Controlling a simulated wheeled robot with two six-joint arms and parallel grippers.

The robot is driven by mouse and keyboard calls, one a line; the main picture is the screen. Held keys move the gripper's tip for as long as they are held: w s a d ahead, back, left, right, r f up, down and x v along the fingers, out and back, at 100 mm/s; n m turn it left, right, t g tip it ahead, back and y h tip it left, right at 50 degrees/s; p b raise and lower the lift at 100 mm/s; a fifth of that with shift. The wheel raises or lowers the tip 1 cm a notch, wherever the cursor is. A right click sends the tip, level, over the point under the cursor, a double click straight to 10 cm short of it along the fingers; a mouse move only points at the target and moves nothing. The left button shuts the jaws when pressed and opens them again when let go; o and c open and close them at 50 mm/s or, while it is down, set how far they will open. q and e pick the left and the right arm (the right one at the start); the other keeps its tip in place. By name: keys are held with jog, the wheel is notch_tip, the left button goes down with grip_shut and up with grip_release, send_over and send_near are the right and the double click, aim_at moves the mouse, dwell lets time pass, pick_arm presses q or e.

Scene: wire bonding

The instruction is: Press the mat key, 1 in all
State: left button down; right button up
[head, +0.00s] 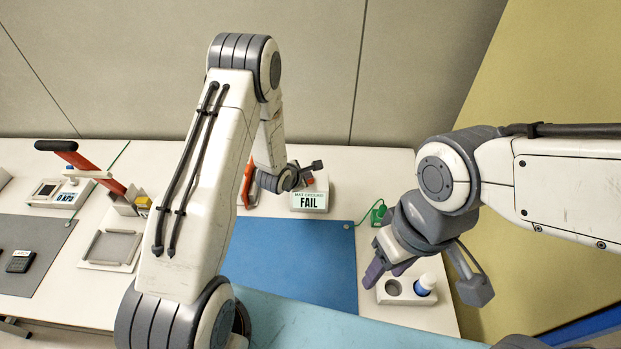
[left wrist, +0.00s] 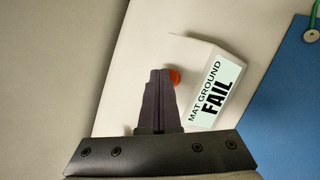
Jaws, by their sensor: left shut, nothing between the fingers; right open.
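The mat tester is a white box (head: 309,200) behind the blue mat, and its label reads "MAT GROUND FAIL". It also shows in the left wrist view (left wrist: 214,82). Its round red key (left wrist: 175,76) is partly hidden by my left fingers; a bit of red shows in the head view (head: 310,181). My left gripper (left wrist: 160,72) is shut and empty, its tips beside the key in that view. I cannot tell whether they touch it. My right gripper (head: 388,273) is open and empty, over the right side of the table near a white holder.
The blue mat (head: 300,250) is bare. A green clip (head: 378,213) lies at the mat's corner. A red-handled press (head: 85,165), tray (head: 112,248) and grey mat (head: 40,240) are at left.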

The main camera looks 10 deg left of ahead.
pick_arm(q)
jog(key=shift+r+p, duration=0.5)
jog(key=shift+r, duration=0.25)
notch_tip(320, 180, up, 5)
jog(key=p, duration=0.4)
jog(key=shift+r, duration=0.1)
dwell(0.5)
